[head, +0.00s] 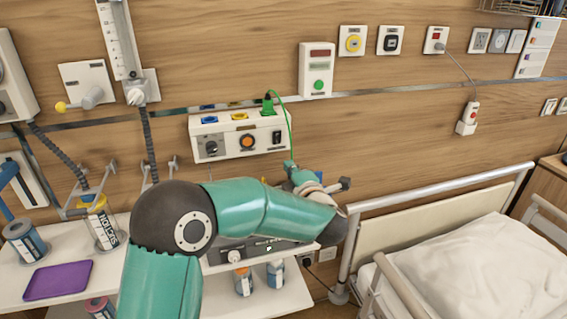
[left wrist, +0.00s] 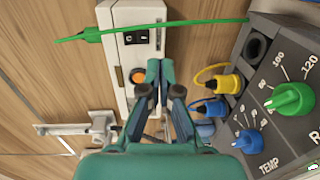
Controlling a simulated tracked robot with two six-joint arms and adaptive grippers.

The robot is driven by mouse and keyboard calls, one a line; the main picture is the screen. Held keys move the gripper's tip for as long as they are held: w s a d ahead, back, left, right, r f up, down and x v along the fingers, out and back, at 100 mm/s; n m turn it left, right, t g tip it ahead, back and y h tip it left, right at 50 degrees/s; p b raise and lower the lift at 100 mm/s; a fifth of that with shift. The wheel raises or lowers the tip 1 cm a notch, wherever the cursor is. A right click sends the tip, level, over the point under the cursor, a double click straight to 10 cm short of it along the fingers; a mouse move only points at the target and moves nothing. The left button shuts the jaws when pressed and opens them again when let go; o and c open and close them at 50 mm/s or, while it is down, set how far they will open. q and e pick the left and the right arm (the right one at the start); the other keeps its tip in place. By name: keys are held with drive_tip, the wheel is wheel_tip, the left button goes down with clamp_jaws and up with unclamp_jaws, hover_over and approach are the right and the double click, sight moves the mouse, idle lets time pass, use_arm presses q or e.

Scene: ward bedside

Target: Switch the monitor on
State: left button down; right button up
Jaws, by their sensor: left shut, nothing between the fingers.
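My left gripper (head: 291,166) is shut and empty in front of the wall, just below the right end of a white wall box. In the left wrist view its fingertips (left wrist: 160,72) lie close together, beside the white box (left wrist: 120,70). This box (head: 225,140) has a dark knob, an orange round knob (head: 247,142) and a black rocker switch (head: 277,137); the rocker switch also shows in the left wrist view (left wrist: 137,37). A grey device with dials, possibly the monitor (left wrist: 252,75), is mostly hidden behind my arm in the head view (head: 265,252). My right gripper is not in view.
A green plug (head: 268,104) and cable rise from the white box. Yellow (left wrist: 226,83) and blue (left wrist: 212,107) plugs sit in the grey device. A bed (head: 485,265) stands at the right. Shelves (head: 60,255) hold bottles and a purple tray (head: 58,280).

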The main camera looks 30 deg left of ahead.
use_arm(q)
drive_tip(key=v, duration=0.2)
drive_tip(key=f+v, duration=0.1)
drive_tip(key=v, duration=0.1)
drive_tip(key=shift+s+d+b, duration=0.3)
drive_tip(key=shift+s+b, duration=0.05)
drive_tip(key=shift+b, duration=0.05)
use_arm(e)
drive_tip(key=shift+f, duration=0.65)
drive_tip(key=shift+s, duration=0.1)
